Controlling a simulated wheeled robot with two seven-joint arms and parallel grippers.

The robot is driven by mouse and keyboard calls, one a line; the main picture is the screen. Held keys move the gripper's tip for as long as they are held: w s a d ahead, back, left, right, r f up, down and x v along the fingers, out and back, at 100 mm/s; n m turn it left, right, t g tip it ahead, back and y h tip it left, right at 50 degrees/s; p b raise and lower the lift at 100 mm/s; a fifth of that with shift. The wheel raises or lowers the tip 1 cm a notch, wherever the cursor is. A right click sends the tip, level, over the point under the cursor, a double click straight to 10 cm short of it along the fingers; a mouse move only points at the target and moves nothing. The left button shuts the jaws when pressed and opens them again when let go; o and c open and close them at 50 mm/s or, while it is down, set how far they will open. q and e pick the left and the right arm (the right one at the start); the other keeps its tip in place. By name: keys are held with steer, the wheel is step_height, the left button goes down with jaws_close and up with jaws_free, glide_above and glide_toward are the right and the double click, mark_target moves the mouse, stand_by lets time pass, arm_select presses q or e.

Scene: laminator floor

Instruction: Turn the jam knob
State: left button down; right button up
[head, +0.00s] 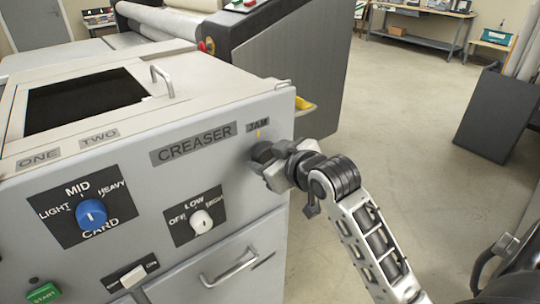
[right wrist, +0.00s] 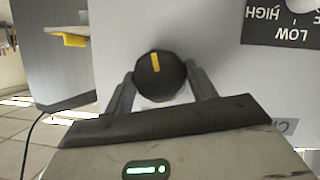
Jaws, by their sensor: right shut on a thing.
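The jam knob (head: 261,152) is a dark round knob below the JAM label (head: 258,125), at the right end of the creaser's front panel. In the right wrist view the knob (right wrist: 160,80) is black with a yellow pointer line, close to upright in that picture. My right gripper (head: 270,165) is shut on the knob, one finger on each side, also seen in the right wrist view (right wrist: 161,88). My left gripper is not in view.
The creaser panel (head: 231,186) also has a blue card knob (head: 91,213), a white low/high knob (head: 201,221), a rocker switch (head: 133,276) and a green start button (head: 43,293). A drawer handle (head: 229,266) sticks out below. Open floor (head: 400,120) lies to the right.

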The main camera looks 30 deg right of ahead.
steer(key=m+y, duration=0.1)
steer(key=m, duration=0.1)
steer(key=shift+d+m+y, duration=0.15)
steer(key=shift+m+y, duration=0.15)
steer(key=shift+d+m+y, duration=0.1)
steer(key=shift+m+y, duration=0.9)
steer(key=shift+m, duration=0.2)
steer(key=m+y, duration=0.1)
steer(key=m, duration=0.1)
steer(key=shift+d+m+y, duration=0.1)
steer(key=shift+m+y, duration=0.2)
steer(key=shift+m+t+y, duration=0.4)
steer(key=shift+m+y, duration=0.3)
steer(key=shift+m, duration=0.6)
steer(key=o, duration=1)
steer(key=shift+w+f, duration=0.1)
